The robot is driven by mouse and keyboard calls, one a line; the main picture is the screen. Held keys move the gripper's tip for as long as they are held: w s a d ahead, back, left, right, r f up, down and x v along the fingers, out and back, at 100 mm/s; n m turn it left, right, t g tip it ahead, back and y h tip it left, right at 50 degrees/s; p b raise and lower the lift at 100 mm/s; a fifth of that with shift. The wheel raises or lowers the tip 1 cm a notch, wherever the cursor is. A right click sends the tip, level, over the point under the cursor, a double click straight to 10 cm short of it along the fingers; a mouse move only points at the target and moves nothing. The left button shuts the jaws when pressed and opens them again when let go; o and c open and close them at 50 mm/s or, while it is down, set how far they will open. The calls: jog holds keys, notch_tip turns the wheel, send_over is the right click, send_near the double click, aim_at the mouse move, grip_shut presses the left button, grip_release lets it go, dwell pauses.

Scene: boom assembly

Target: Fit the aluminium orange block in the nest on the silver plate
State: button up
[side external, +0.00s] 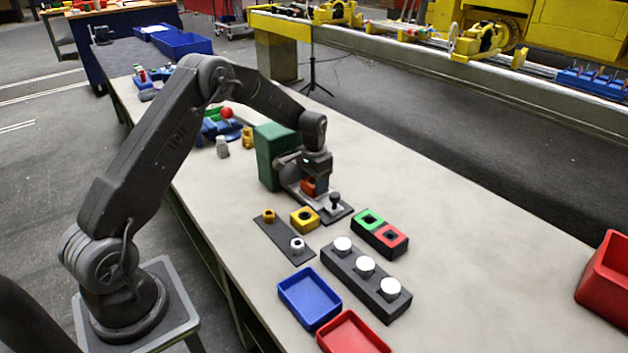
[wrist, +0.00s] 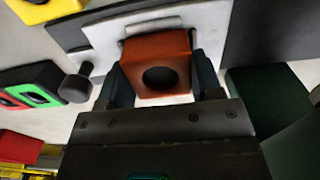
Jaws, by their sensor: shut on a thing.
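The orange block (wrist: 155,52), with a round dark hole in its face, is between the two fingers of my gripper (wrist: 160,85) in the wrist view. My gripper is shut on it. In the side view the orange block (side external: 308,186) shows under my gripper (side external: 311,178), over the silver plate (side external: 326,211). The silver plate also shows behind the block in the wrist view (wrist: 205,25). A raised edge of the plate lies right at the block's far side. Whether the block sits down in the nest or is just above it, I cannot tell.
A dark knob (side external: 335,197) stands on the plate's near end. A green box (side external: 275,152) stands close behind my gripper. A yellow block (side external: 304,219), a green-and-red block (side external: 380,233) and a dark rack with white discs (side external: 364,280) lie nearby.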

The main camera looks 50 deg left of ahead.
jog(key=shift+f, duration=0.15)
jog(key=o, duration=1)
jog(key=shift+r, duration=3.5)
jog(key=s+d+r+t, duration=0.1)
jog(key=s+d+r, duration=0.5)
jog(key=r, duration=0.2)
jog(key=s+d+r+t, duration=0.2)
jog(key=s+d+r, duration=0.35)
jog(key=r, duration=0.25)
jog(key=s+d+t, duration=0.1)
jog(key=s+d, duration=0.1)
jog(key=s, duration=0.4)
jog(key=s+d+r, duration=0.1)
jog(key=s+d, duration=0.2)
jog(key=s, duration=0.3)
jog(key=s+d+t, duration=0.1)
jog(key=s+d, duration=0.1)
jog(key=s, duration=0.5)
jog(key=shift+s+d+r+t, duration=0.1)
jog(key=shift+d+r+t, duration=0.1)
jog(key=shift+t, duration=0.1)
